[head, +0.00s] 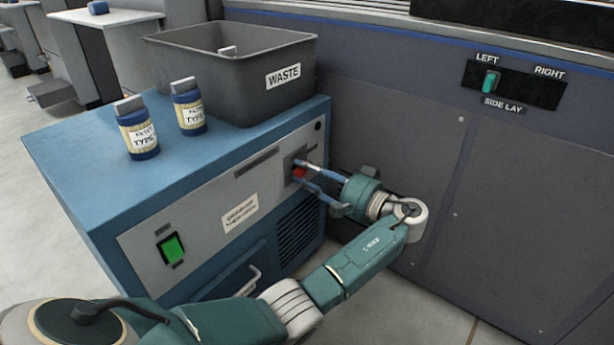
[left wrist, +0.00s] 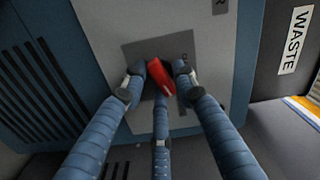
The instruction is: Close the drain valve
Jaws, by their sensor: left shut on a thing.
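The drain valve has a red handle (head: 299,172) on a dark plate at the right end of the blue cabinet's front panel. In the left wrist view the red handle (left wrist: 160,78) stands tilted between my fingers. My left gripper (head: 303,171) reaches the valve from the right, and its fingers are shut on the handle. It also shows in the left wrist view (left wrist: 158,80), with the fingertips against both sides of the handle. The fingers hide part of the handle and its pivot. My right gripper is not in view.
The blue cabinet (head: 75,150) carries a grey waste bin (head: 235,95) and two labelled bottles (head: 138,135) (head: 188,112). A lit green switch (head: 171,248) is on its front. The press wall (head: 410,120) with a side lay switch (head: 490,82) stands close on the right.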

